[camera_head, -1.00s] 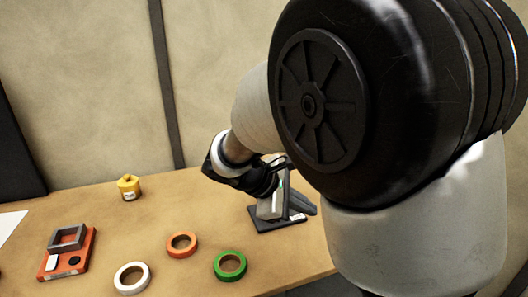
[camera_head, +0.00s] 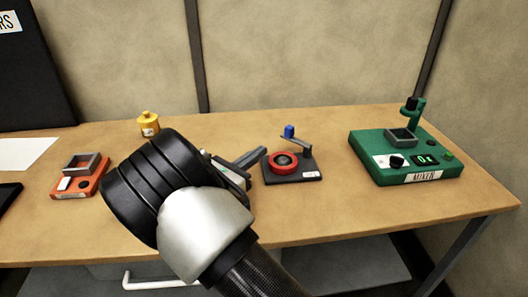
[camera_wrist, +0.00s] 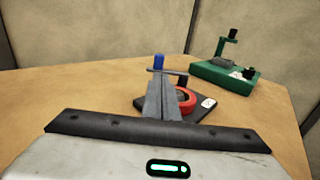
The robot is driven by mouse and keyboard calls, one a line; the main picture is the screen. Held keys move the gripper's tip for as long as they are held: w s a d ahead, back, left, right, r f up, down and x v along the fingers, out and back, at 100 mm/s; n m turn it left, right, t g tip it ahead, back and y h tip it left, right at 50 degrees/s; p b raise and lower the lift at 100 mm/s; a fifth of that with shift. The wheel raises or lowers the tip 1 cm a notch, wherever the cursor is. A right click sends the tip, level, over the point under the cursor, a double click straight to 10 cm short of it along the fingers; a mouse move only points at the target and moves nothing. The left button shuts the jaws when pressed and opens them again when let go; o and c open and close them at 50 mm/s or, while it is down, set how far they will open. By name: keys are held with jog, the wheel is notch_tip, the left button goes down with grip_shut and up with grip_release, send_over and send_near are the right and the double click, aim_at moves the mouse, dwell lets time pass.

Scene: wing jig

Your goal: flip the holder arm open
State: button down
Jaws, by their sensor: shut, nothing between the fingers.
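The holder is a dark flat base (camera_head: 308,175) with a red ring (camera_head: 272,167) around a dark hub. Its thin grey holder arm (camera_head: 298,141) runs from a post at the right to a blue knob (camera_head: 289,131) at the left end, above and behind the ring. My gripper (camera_head: 252,158) is shut and empty, just left of the holder in the head view. In the wrist view my gripper (camera_wrist: 164,95) covers part of the base and ring; the blue knob (camera_wrist: 158,61) shows just beyond its tips. Contact cannot be told.
A green mixer (camera_head: 400,172) stands at the right of the table (camera_head: 340,218). An orange device (camera_head: 84,182) and a yellow bottle (camera_head: 148,123) are at the left. Table between holder and mixer is clear. My arm hides the left front table.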

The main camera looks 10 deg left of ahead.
aim_at(288, 132)
jog(key=b+x, duration=0.1)
jog(key=x, duration=1.1)
jog(key=shift+s, duration=0.1)
